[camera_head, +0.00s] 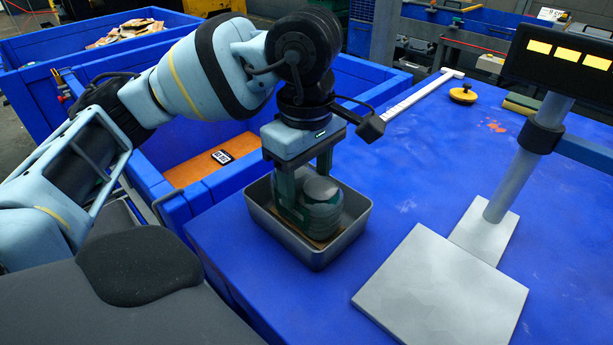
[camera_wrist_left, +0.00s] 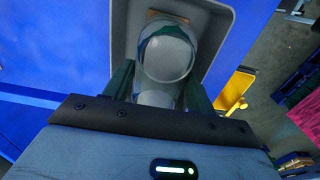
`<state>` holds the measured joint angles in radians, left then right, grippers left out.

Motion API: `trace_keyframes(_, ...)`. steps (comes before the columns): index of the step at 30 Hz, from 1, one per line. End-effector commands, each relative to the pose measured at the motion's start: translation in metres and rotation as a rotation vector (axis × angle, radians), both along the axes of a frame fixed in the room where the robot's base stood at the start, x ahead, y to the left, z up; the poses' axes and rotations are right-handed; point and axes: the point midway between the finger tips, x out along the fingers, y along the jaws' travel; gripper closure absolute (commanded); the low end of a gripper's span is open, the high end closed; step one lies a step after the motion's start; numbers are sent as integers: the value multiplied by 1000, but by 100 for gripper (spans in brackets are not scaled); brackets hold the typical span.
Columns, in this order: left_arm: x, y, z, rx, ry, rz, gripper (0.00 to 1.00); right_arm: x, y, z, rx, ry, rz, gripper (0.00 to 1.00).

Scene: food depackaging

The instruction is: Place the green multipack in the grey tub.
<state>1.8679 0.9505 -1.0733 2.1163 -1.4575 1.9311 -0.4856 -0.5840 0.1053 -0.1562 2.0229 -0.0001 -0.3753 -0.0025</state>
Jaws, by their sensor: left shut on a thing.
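The green multipack (camera_head: 321,205) is a dark green pack with round cup-like tops, inside the grey tub (camera_head: 341,252) on the blue table. My left gripper (camera_head: 303,185) points down into the tub, its fingers on either side of the pack, and is shut on it. In the left wrist view the pack (camera_wrist_left: 167,57) shows as a clear round top between the two fingers (camera_wrist_left: 160,88), with the grey wall of the tub (camera_wrist_left: 215,38) around it. Whether the pack touches the tub floor is hard to tell. My right gripper is not in view.
A scale with a flat plate (camera_head: 440,290) and a post with a display (camera_head: 560,55) stands right of the tub. A blue crate (camera_head: 215,180) is at the left. A yellow round object (camera_head: 463,94) lies at the back. The table between is clear.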

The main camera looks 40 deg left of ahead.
Motion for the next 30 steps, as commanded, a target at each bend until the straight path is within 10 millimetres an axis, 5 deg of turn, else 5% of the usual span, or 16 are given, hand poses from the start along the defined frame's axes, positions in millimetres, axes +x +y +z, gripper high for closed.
trace_keyframes(2, 0, 0, -3, 0, 0, 0, 88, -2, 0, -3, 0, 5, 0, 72)
trace_keyframes(3, 0, 0, -3, 0, 1, -1, 39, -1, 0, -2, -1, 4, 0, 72)
trace_keyframes(7, 0, 0, -2, 0, 1, -1, 22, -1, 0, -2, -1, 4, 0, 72)
trace_keyframes(20, 1, 0, 9, -1, -2, 0, 22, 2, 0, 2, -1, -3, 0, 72)
trace_keyframes(30, 0, 0, 77, 1, -8, 0, 22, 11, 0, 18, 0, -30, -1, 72)
